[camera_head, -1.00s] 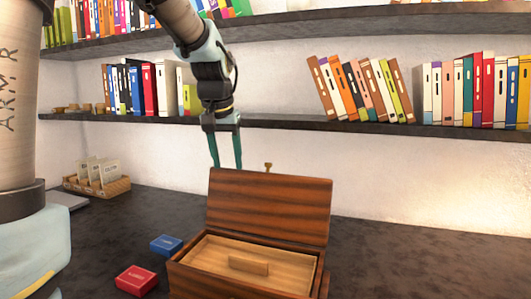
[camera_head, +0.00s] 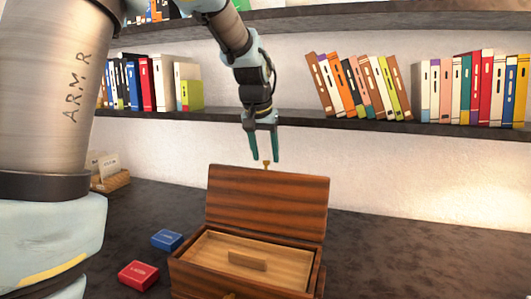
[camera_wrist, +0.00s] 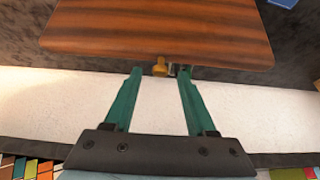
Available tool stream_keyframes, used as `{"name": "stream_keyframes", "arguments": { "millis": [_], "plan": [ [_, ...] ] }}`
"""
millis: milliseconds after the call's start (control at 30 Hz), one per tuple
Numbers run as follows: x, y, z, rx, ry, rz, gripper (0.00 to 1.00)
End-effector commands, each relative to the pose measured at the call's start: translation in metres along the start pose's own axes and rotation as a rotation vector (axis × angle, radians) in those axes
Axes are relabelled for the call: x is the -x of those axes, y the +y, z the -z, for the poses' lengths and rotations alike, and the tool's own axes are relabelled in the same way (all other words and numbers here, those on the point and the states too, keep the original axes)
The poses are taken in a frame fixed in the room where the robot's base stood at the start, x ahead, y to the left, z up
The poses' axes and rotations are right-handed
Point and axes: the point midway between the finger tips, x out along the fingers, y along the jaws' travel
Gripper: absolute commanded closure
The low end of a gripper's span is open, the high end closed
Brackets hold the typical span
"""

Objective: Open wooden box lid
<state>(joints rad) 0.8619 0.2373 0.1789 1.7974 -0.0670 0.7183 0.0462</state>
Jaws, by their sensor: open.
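The wooden box (camera_head: 247,262) stands on the dark desk, with its outer lid (camera_head: 267,202) raised upright at the back. Inside is a lighter inner panel with a small wooden handle (camera_head: 247,260). A brass knob (camera_head: 267,165) shows at the lid's top edge; it also shows in the wrist view (camera_wrist: 160,67), beside the lid's edge (camera_wrist: 160,30). My gripper (camera_head: 265,160) is open and empty, fingers pointing down above the raised lid. In the wrist view my gripper's fingertips (camera_wrist: 158,72) are on either side of the knob; whether they touch it I cannot tell.
A blue small box (camera_head: 167,240) and a red small box (camera_head: 138,275) lie left of the wooden box. A card holder (camera_head: 110,177) stands further left. A shelf with books (camera_head: 360,112) runs behind my gripper. The desk at right is clear.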

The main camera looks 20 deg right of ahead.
Motion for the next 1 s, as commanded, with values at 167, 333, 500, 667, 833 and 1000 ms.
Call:
{"name": "stream_keyframes", "arguments": {
  "millis": [167,333,500,667,833,1000],
  "plan": [
    [-0.0095,-0.0005,-0.0005,0.0,-0.001,0.001,0.44],
    [-0.0103,-0.0005,-0.0005,0.0,0.0,0.001,0.44],
    [-0.0101,-0.0004,-0.0005,0.0,0.0,0.001,0.54],
    [-0.0099,-0.0003,-0.0004,0.0,0.0,0.001,0.72],
    [-0.0099,-0.0003,-0.0004,0.0,0.0,0.001,0.91],
    [-0.0098,-0.0003,-0.0004,0.0,0.0,0.001,1.0]
  ]
}}
